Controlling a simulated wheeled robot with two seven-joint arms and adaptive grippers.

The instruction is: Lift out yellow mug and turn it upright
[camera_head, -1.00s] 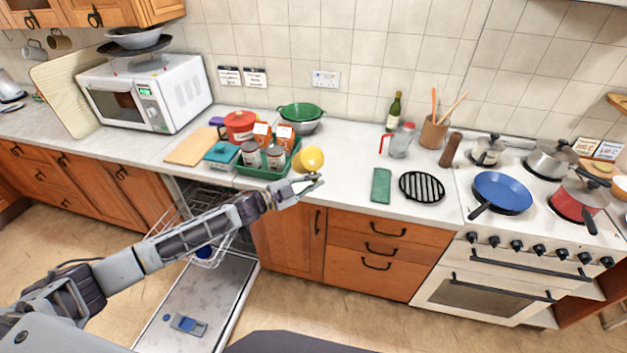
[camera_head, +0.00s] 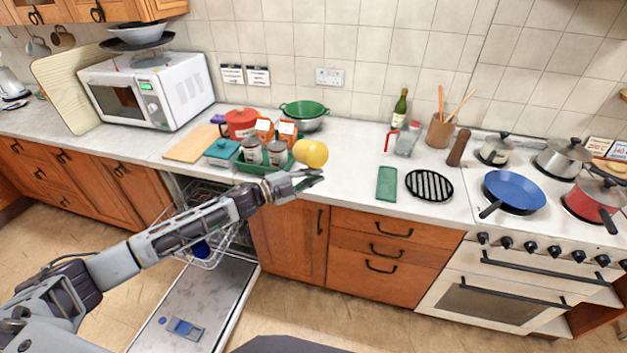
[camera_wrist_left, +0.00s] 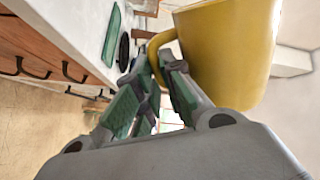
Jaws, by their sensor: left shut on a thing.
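The yellow mug (camera_head: 311,153) is held in the air over the front of the worktop, beside the green tray. It lies roughly on its side, with a round end facing right; I cannot tell whether that end is the mouth or the base. My left gripper (camera_head: 312,180) is just below it. In the left wrist view the mug (camera_wrist_left: 230,55) fills the upper right, and its handle (camera_wrist_left: 157,48) runs between the fingertips of my left gripper (camera_wrist_left: 155,75), which is shut on it. My right gripper is out of view.
Below, the dishwasher door (camera_head: 222,292) hangs open, with a wire rack (camera_head: 225,238) partly hidden by my arm. A green tray (camera_head: 240,163) with tins and cartons stands left of the mug. Worktop (camera_head: 345,165) is clear up to the green cloth (camera_head: 387,184) and black trivet (camera_head: 429,185).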

